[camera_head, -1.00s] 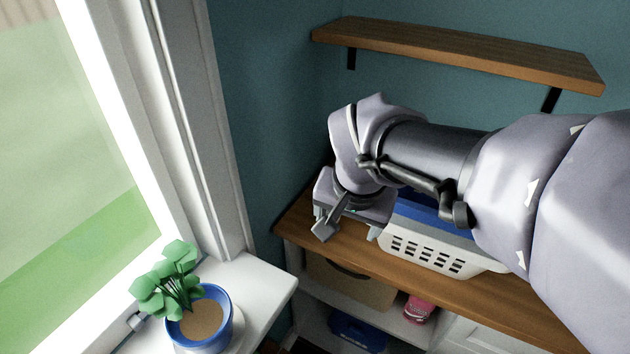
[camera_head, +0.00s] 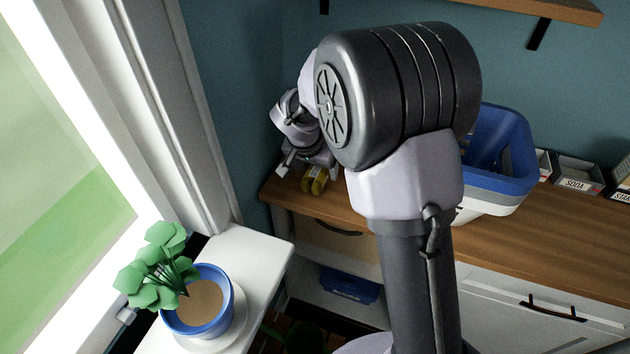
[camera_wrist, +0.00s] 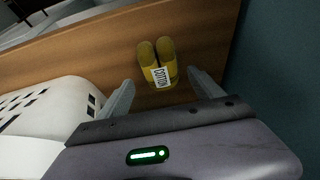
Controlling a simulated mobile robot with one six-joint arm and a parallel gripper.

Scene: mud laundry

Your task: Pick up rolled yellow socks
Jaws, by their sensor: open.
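The rolled yellow socks (camera_wrist: 157,66) lie on the wooden counter (camera_wrist: 100,48), with a white label reading "COTTON" around them. They also show in the head view (camera_head: 314,180) near the counter's left end. My gripper (camera_wrist: 160,88) is open and empty. In the wrist view the socks lie just beyond the fingertips, roughly centred between them. In the head view my gripper (camera_head: 295,168) is at the socks, partly hidden by my arm. I cannot tell its exact height above the counter.
A white slotted basket (camera_wrist: 45,115) stands left of my gripper in the wrist view. A blue bin (camera_head: 515,150) stands on the counter right of my arm. A teal wall (camera_wrist: 275,70) is close on the other side. A potted plant (camera_head: 205,310) is on the windowsill.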

